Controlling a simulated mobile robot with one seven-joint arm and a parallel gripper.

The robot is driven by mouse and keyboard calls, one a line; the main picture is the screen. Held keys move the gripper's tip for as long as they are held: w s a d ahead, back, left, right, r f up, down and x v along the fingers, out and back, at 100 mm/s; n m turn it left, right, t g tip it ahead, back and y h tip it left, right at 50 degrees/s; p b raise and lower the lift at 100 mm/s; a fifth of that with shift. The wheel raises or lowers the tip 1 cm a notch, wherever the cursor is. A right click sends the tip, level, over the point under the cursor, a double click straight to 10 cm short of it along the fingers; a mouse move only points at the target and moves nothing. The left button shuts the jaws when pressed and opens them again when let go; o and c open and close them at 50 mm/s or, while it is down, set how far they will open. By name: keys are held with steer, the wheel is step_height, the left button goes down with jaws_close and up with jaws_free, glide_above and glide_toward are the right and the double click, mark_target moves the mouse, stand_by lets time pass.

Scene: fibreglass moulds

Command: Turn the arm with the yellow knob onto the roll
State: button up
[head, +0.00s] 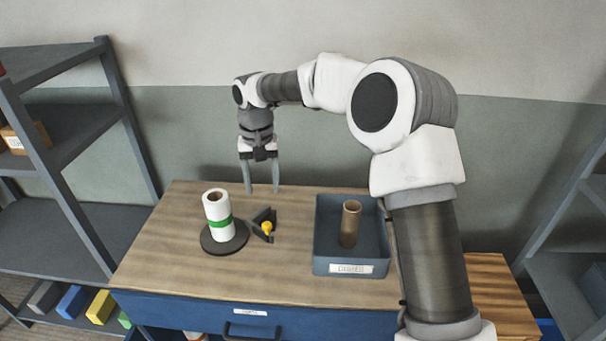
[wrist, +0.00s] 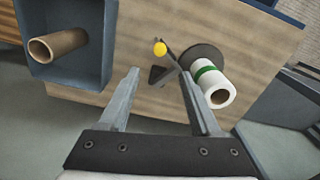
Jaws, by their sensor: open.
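A white roll (head: 215,211) with a green band stands upright on a dark round base (head: 224,246) at the left of the bench. It also shows in the wrist view (wrist: 216,88). Just right of the roll is a small dark arm (head: 263,215) with a yellow knob (head: 266,227). The knob also shows in the wrist view (wrist: 160,48). The arm stands apart from the roll in the head view. My gripper (head: 262,190) is open and empty, pointing down above the back of the bench, behind and above the knob.
A blue-grey bin (head: 350,267) with a brown cardboard tube (head: 350,224) sits on the right of the wooden bench (head: 180,262). Shelving (head: 60,125) stands to the left and more to the right. The bench between the knob and bin is clear.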

step_height(320, 180, up, 6)
steer(key=f, duration=0.1)
steer(key=s+d+r+t+h+b, duration=0.1)
steer(key=s+d+r+b, duration=0.3)
steer(key=s+d, duration=0.4)
steer(key=shift+s+d+r+t, duration=0.25)
steer(key=shift+s+d+t, duration=0.15)
steer(key=shift+d+t, duration=0.3)
steer(key=shift+d, duration=0.15)
